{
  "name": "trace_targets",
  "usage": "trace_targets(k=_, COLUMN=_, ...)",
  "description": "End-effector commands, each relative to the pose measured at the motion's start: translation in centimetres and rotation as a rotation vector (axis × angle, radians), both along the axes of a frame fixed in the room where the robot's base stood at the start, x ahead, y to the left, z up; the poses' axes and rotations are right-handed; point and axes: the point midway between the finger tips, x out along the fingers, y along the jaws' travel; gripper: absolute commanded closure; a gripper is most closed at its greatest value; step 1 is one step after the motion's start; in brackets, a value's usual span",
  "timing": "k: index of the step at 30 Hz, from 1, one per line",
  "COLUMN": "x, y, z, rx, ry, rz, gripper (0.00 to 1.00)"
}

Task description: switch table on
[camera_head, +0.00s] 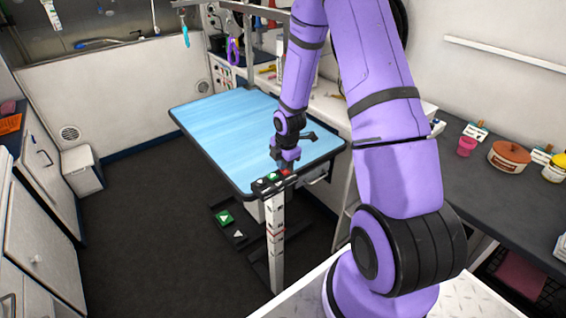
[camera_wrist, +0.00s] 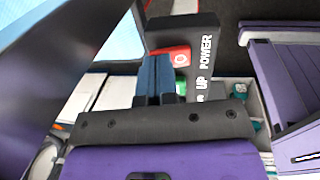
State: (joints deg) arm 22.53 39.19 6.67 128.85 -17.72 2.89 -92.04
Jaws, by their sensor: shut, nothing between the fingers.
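The grooming table (camera_head: 225,118) has a light blue top with a dark rim and stands in the middle of the floor. A black control panel (camera_head: 262,186) sits at its near corner, on top of a white post. In the wrist view the panel (camera_wrist: 207,32) reads POWER and UP, with a red power switch (camera_wrist: 181,57) beside the word POWER. My gripper (camera_head: 286,165) is over the panel. In the wrist view its shut, empty blue fingertips (camera_wrist: 157,62) are right beside the red switch and overlap its edge. I cannot tell whether they touch it. A green button is partly hidden behind the gripper.
A counter (camera_head: 470,165) with a pink cup (camera_head: 467,146) and jars runs along the right. White cabinets (camera_head: 45,165) stand left. Floor between is clear.

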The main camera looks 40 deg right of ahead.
Motion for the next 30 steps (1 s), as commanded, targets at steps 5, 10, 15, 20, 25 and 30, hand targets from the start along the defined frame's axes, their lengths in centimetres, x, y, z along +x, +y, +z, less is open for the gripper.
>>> trace_targets(k=5, x=0.2, y=0.0, z=-0.3, rx=0.001, ry=0.04, rz=0.0, gripper=1.0)
trace_targets(k=10, x=0.3, y=0.0, z=-0.8, rx=-0.002, ry=0.11, rz=0.0, gripper=1.0)
trace_targets(k=15, x=0.2, y=0.1, z=-0.9, rx=0.0, ry=0.112, rz=0.0, gripper=1.0)
trace_targets(k=20, x=-0.2, y=0.1, z=-1.0, rx=0.001, ry=0.114, rz=0.0, gripper=1.0)
trace_targets(k=25, x=-1.1, y=0.1, z=-0.9, rx=0.001, ry=0.119, rz=0.0, gripper=1.0)
trace_targets(k=30, x=-1.7, y=0.0, z=-0.8, rx=0.001, ry=0.121, rz=-0.001, gripper=1.0)
